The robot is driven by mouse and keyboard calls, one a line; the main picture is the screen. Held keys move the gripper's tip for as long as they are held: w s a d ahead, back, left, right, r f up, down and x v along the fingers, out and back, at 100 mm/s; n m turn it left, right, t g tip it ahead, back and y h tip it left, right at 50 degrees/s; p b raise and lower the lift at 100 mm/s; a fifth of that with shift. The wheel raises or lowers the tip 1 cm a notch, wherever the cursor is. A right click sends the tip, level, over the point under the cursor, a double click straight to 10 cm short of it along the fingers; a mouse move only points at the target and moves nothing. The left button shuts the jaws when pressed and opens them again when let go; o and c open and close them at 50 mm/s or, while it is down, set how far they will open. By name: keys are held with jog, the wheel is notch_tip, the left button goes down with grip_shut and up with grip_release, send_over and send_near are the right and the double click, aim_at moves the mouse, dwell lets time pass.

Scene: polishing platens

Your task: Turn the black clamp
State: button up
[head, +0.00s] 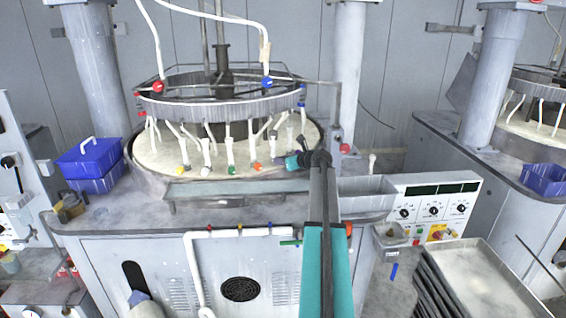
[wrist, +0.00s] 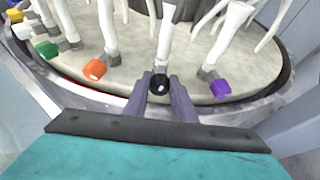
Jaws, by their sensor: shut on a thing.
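The black clamp (wrist: 159,84) is a small round black knob at the lower end of a white tube, over the pale platen (wrist: 118,72). It sits between the two grey fingers of my gripper (wrist: 160,86), which are closed around it in the wrist view. In the head view my gripper (head: 300,160) reaches the right front rim of the round platen (head: 155,152). The black clamp cannot be made out there, as my arm end covers that area.
An orange clamp (wrist: 95,69) is left of my gripper and a purple clamp (wrist: 220,88) is right of it, both close by. White tubes hang around the platen. Blue bins (head: 95,160) stand left, and a control panel (head: 432,208) stands right.

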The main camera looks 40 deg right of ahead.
jog(key=shift+n+h+b, duration=0.3)
jog(key=shift+n+h, duration=0.1)
jog(key=shift+n, duration=0.2)
jog(key=o, duration=1.1)
jog(key=shift+c, duration=0.2)
jog(key=shift+s+a, duration=0.1)
jog(key=shift+s, duration=0.05)
jog(key=b+v, duration=0.3)
jog(key=v, duration=1)
jog(key=shift+s+a+r+b, duration=0.1)
jog(key=shift+s+r+b, duration=0.15)
jog(key=shift+b, duration=0.1)
